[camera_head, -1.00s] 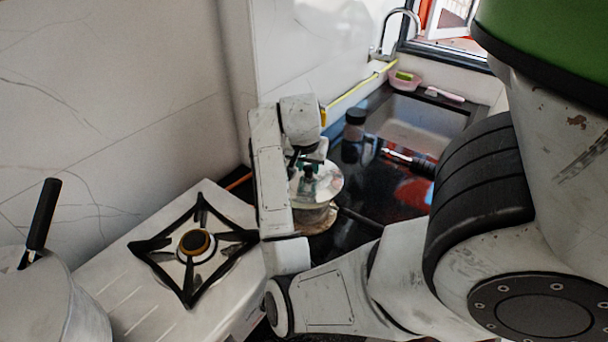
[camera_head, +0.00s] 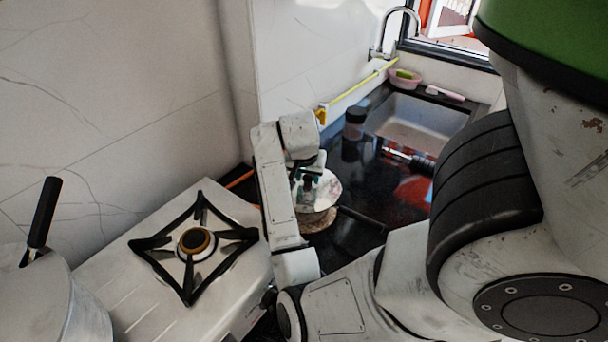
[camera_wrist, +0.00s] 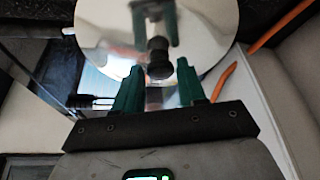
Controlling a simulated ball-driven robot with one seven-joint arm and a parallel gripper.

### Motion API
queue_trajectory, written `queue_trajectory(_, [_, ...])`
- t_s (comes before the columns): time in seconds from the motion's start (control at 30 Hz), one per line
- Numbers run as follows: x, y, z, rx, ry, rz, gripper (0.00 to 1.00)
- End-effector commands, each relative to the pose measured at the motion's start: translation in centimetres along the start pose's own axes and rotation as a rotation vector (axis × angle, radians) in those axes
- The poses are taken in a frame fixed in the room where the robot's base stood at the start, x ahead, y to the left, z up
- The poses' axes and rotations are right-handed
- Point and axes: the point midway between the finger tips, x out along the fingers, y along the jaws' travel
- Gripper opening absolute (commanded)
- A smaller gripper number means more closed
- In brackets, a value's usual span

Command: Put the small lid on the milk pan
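The small lid (camera_head: 325,187) is a shiny round metal disc with a black knob. In the wrist view the lid (camera_wrist: 98,38) fills the top, with its knob (camera_wrist: 158,62) between my fingertips. My gripper (camera_head: 310,183) is just above the lid in the head view. In the wrist view my gripper (camera_wrist: 158,78) has its green fingers apart, with a gap on each side of the knob. The milk pan (camera_head: 316,217) is under the lid, mostly hidden. Its dark handle (camera_head: 362,218) points right. I cannot tell whether the lid sits flush on the rim.
A stove with a black burner grate (camera_head: 197,244) is at left, with a large pot (camera_head: 60,300) in front of it. A dark jar (camera_head: 355,125) stands behind the pan. A sink (camera_head: 420,122) is at the back. The dark counter right of the pan is partly clear.

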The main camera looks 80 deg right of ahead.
Motion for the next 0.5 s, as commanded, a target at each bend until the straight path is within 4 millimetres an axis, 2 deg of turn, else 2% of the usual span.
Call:
queue_trajectory(0.03, [0.03, -0.07, -0.02, 0.000, 0.000, 0.000, 0.45])
queue_trajectory(0.17, [0.12, -0.19, -0.04, 0.000, -0.001, 0.002, 0.57])
queue_trajectory(0.37, [0.11, -0.19, -0.05, 0.000, -0.001, 0.001, 0.57])
queue_trajectory(0.5, [-0.65, -0.13, -0.34, 0.001, 0.001, -0.001, 0.57])
